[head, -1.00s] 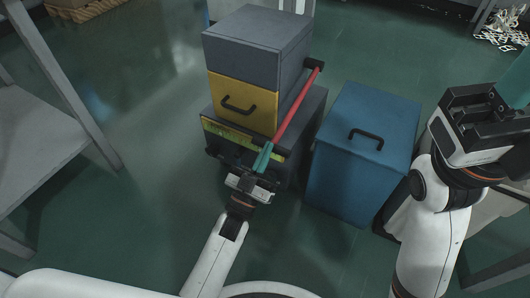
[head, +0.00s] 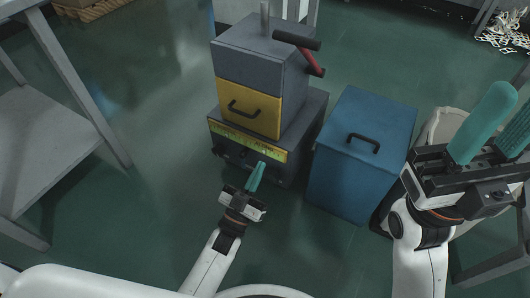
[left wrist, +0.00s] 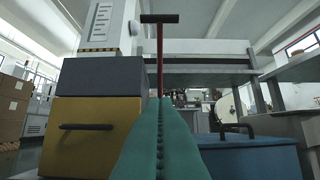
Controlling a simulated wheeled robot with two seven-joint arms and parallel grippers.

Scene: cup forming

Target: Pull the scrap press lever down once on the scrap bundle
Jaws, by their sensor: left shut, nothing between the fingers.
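The scrap press (head: 262,68) is a grey upper block over a yellow drawer front, on a dark base with a yellow-green strip. Its red lever (head: 312,61) stands raised on the right side, with a black crossbar handle (head: 297,40). In the left wrist view the red lever (left wrist: 160,45) stands upright with the black handle (left wrist: 159,18) on top. My left gripper (head: 259,167) is shut and empty in front of the base, apart from the lever. My right gripper (head: 514,104) is open, at the right. I cannot see the scrap bundle.
A blue bin (head: 360,165) with a black handle stands close to the right of the press. A grey shelf unit (head: 45,120) is at the left. A grey rod (head: 264,18) rises from the press top. Green floor between shelf and press is clear.

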